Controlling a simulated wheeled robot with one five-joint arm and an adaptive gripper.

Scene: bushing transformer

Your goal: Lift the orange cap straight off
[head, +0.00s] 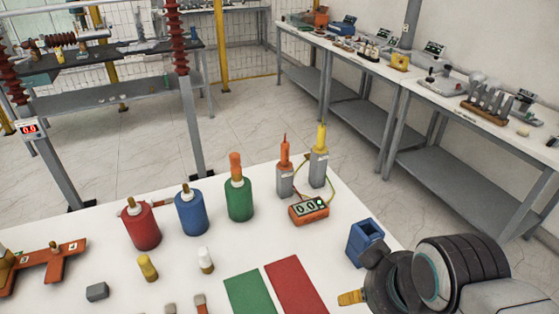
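The orange cap (236,165) sits upright on top of the green cylinder (240,199), which stands on the white table. Nothing touches the cap. My gripper (371,278) is at the lower right, low over the table's right part and well away from the cap. Its dark end is partly hidden by my own arm and cut by the frame's bottom edge, so I cannot make out whether its fingers are open or shut.
A red cylinder (142,227) and a blue cylinder (191,212) stand left of the green one. Right of it are two grey posts with orange (285,181) and yellow (318,168) tops, and an orange meter (309,209). A blue holder (364,243) stands near my gripper.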

